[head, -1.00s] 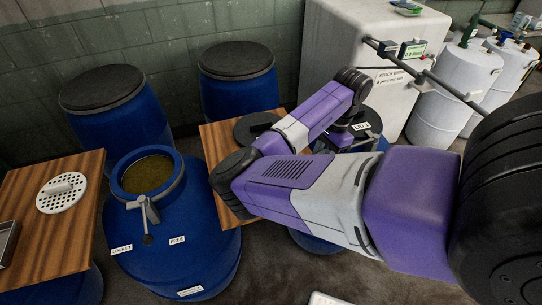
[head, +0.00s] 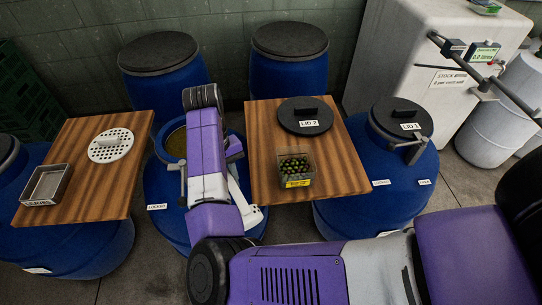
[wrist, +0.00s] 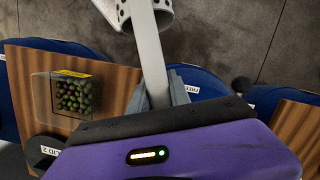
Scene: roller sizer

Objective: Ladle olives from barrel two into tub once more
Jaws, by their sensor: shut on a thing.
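My gripper (wrist: 168,88) is shut on the grey handle of a ladle (wrist: 152,52). The ladle's perforated cup shows at the top of the wrist view; its inside is hidden. In the head view my arm reaches over the open blue barrel (head: 160,185), covering much of it. Part of its mouth, with brownish liquid, shows left of my arm. I see no number on this barrel. The clear tub (head: 295,170), holding green olives and bearing a yellow label, stands on the wooden board to the right. It also shows in the wrist view (wrist: 45,90).
Lid 2 (head: 305,115) lies on the right board (head: 335,175) behind the tub. A barrel with lid 3 (head: 401,120) stands to the right. The left board (head: 105,195) carries a perforated white disc (head: 110,145) and a metal tray (head: 46,184). Two covered barrels stand behind.

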